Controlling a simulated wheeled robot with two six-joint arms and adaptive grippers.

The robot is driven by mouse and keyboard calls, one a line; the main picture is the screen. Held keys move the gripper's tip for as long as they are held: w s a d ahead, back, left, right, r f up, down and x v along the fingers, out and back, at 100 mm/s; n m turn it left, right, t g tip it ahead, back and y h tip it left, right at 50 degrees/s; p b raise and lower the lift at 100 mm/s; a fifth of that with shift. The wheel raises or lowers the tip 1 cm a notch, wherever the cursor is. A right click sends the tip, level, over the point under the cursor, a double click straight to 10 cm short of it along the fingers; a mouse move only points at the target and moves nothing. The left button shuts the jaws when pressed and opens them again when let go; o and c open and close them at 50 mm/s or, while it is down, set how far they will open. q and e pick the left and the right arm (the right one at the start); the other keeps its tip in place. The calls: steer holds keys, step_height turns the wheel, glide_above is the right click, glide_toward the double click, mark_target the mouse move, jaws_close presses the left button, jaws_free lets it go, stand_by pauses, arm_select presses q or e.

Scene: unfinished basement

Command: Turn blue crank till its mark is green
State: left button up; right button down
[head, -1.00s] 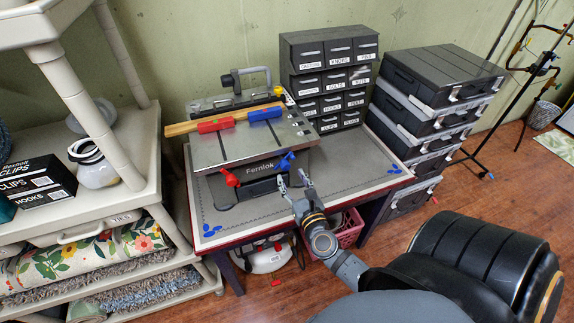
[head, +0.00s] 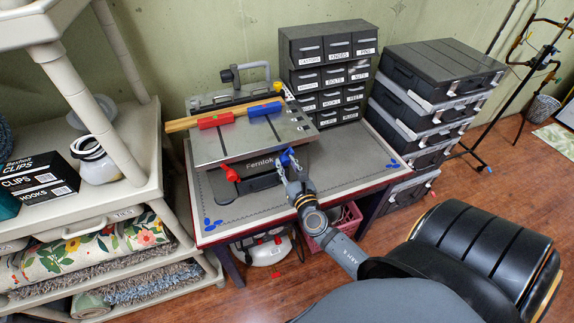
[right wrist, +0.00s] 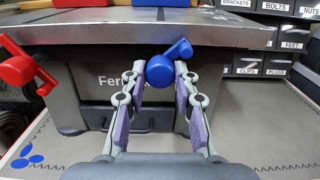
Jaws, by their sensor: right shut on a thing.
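The blue crank (head: 286,158) is on the front right of the grey machine (head: 235,145) marked with "Fernlok" lettering. My right gripper (head: 288,163) is at the crank, shut on it. In the right wrist view, the blue crank's round hub (right wrist: 160,72) sits between the two fingertips, and its handle sticks up to the right. The red crank (head: 230,172) is at the machine's front left. A blue block (head: 265,109) and a red block (head: 216,119) sit at the back of the machine top. A small green spot shows on the red block; a mark on the blue one is unclear. My left gripper is not in view.
The machine stands on a grey-topped workbench (head: 350,171). Labelled drawers (head: 330,75) stand behind it to the right, and stacked cases (head: 435,95) are right of the bench. A beige shelf (head: 130,190) is on the left. The bench right of the machine is clear.

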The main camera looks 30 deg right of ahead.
steer(key=m+b, duration=0.2)
steer(key=m, duration=0.1)
steer(key=shift+f+m, duration=0.15)
steer(key=shift+m, duration=0.15)
steer(key=m+b, duration=0.4)
steer(key=m, duration=0.2)
steer(key=shift+a, duration=0.1)
steer(key=m+b, duration=0.3)
steer(key=m, duration=0.2)
steer(key=shift+m, duration=0.4)
steer(key=shift+r+m+b, duration=0.2)
steer(key=shift+m+b, duration=0.75)
steer(key=shift+m, duration=1.25)
steer(key=c, duration=1)
jaws_free()
